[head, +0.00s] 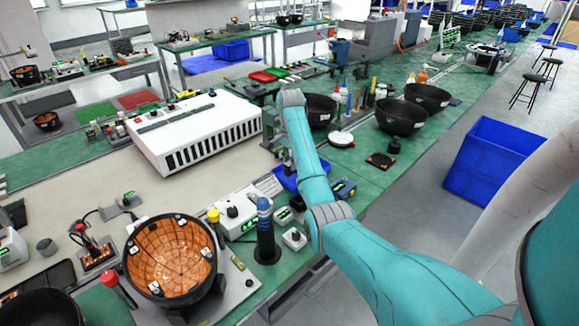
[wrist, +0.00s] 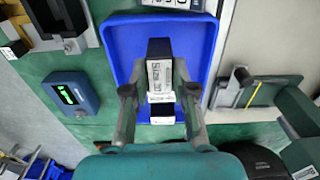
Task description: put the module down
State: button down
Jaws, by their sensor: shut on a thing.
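A black module (wrist: 160,74) with a white printed label shows in the middle of the wrist view. My gripper (wrist: 158,92) is shut on it, one finger on each side. The module is over or inside a blue tray (wrist: 119,38), with its lower end towards my palm. I cannot tell whether it touches the tray floor. In the head view the blue tray (head: 283,179) lies on the green bench, partly behind my teal arm. My gripper and the module are hidden by the arm there.
A blue meter with a green display (wrist: 70,95) stands left of the tray. A large white slotted unit (head: 195,130) stands on the bench. A dark bowl with an orange inside (head: 170,258), a blue-topped post (head: 266,235) and black bowls (head: 401,117) are nearby.

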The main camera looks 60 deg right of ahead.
jog(key=shift+f, duration=1.5)
jog(key=shift+f, duration=0.15)
jog(key=c, duration=0.9)
grip_release()
jog(key=shift+c, duration=0.2)
